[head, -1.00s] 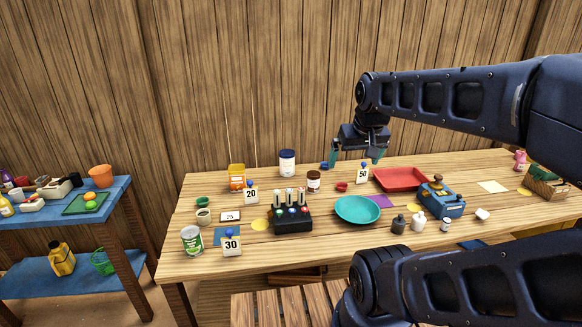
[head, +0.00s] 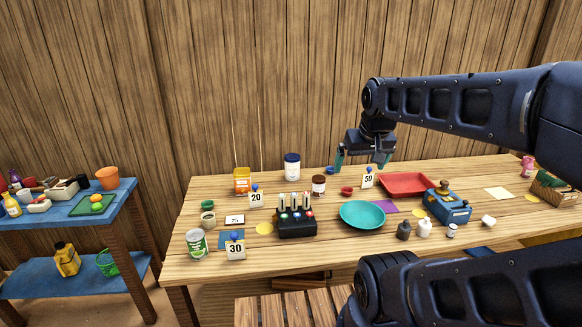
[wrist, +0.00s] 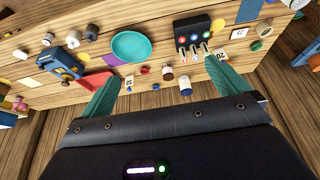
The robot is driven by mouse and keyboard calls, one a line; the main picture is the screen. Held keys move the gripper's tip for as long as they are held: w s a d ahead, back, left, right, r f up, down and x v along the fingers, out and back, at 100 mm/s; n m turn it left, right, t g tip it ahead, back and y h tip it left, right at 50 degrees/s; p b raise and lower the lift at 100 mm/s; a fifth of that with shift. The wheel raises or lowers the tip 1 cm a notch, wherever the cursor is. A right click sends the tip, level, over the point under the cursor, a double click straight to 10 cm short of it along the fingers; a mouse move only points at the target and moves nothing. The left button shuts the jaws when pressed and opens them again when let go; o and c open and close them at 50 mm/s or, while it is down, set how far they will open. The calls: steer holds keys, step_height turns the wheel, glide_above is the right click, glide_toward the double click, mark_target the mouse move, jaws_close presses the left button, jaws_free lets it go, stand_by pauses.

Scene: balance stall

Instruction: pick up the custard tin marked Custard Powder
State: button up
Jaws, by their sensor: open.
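No label reading Custard Powder is legible, so I cannot tell which container is the custard tin. A white tin with a dark blue lid (head: 292,168) stands upright at the table's back; it also shows in the wrist view (wrist: 186,87). An orange-yellow tub (head: 242,181) stands left of it. A green and white can (head: 196,245) stands at the front left. My gripper (head: 364,160) is open and empty above the table's back edge, right of the white tin and apart from it. In the wrist view its teal fingers (wrist: 161,77) are spread wide.
A brown jar (head: 318,186) stands beside the white tin. Number cards, a rack of coloured pieces (head: 296,226), a teal bowl (head: 362,221), a red tray (head: 420,186) and a blue scale (head: 447,207) crowd the table. A wooden wall rises behind. A blue side table (head: 118,193) stands left.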

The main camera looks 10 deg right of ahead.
steer(key=w+r, duration=0.4)
steer(key=w, duration=1.1)
steer(key=m+h, duration=0.1)
steer(key=m, duration=0.2)
glide_above(292, 156)
steer(key=s, duration=0.3)
steer(key=f, duration=2.6)
steer(key=shift+s+a+f, duration=0.2)
steer(key=shift+a+f, duration=0.05)
steer(key=shift+f, duration=0.15)
steer(key=x, duration=0.6)
steer(key=shift+s+x, duration=0.15)
steer(key=shift+x, duration=1.15)
steer(key=shift+s+x, duration=0.15)
steer(key=shift+x, duration=1.2)
steer(key=shift+a, duration=0.15)
steer(key=c, duration=1.2)
steer(key=shift+c, duration=0.2)
